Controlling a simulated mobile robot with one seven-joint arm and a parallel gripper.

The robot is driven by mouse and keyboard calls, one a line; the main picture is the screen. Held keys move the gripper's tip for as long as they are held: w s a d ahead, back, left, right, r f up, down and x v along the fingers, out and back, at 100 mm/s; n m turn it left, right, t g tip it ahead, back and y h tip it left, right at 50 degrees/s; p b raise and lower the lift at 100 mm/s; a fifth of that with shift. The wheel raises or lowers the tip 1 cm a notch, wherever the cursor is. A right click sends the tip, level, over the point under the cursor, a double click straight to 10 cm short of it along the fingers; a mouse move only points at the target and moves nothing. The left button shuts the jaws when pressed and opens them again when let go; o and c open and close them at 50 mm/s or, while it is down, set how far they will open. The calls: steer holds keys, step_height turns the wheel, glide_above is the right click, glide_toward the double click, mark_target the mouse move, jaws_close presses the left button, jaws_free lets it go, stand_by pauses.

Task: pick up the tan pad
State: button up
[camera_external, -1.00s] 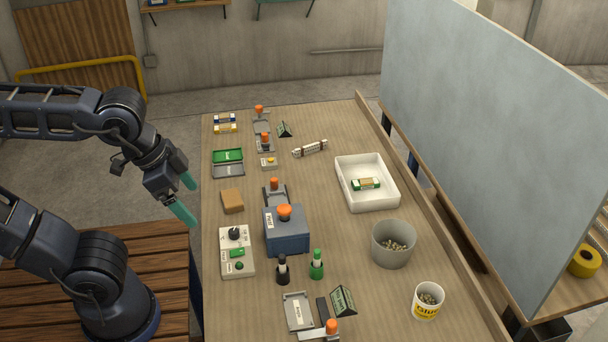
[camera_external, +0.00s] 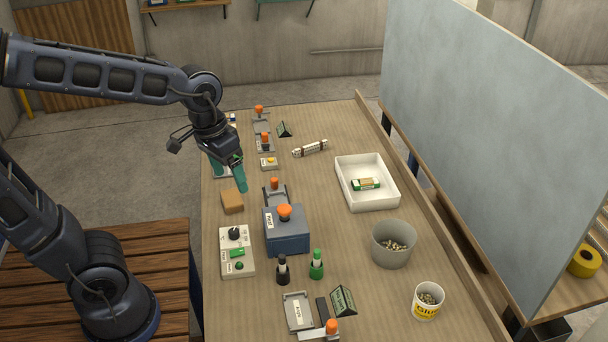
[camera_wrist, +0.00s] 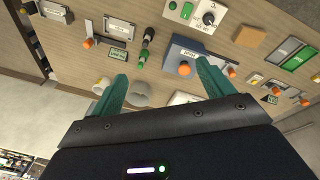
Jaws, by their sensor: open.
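The tan pad (camera_external: 232,201) is a small brown block lying on the left side of the wooden table, above the white control box. It also shows in the wrist view at the upper right (camera_wrist: 249,36). My gripper (camera_external: 229,180) is open and empty, with teal fingers. In the external view it hangs above the table just beyond the pad, with one fingertip close to the pad's upper edge. I cannot tell its exact height. In the wrist view the gripper (camera_wrist: 167,82) points across the table, and the pad lies beyond and right of the fingers.
A white control box (camera_external: 236,252) with a knob and a blue press (camera_external: 287,232) with an orange knob stand near the pad. A green and grey tray fixture is partly hidden behind my gripper. A white tray (camera_external: 385,203) and grey bin (camera_external: 392,258) stand to the right.

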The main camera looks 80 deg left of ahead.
steer(key=w+a+f+n+g+h, duration=0.1)
steer(key=w+a+f+n, duration=0.25)
steer(key=a, duration=0.55)
steer(key=n+h, duration=0.3)
steer(key=n, duration=0.7)
glide_toward(231, 197)
steer(key=x, duration=0.4)
steer(key=shift+d, duration=0.15)
steer(key=shift+a+x, duration=0.1)
steer(key=shift+x, duration=1.15)
steer(key=shift+a+x, duration=0.15)
steer(key=shift+x, duration=1.15)
steer(key=shift+w, duration=0.1)
steer(key=shift+c, duration=0.4)
steer(key=c, duration=1)
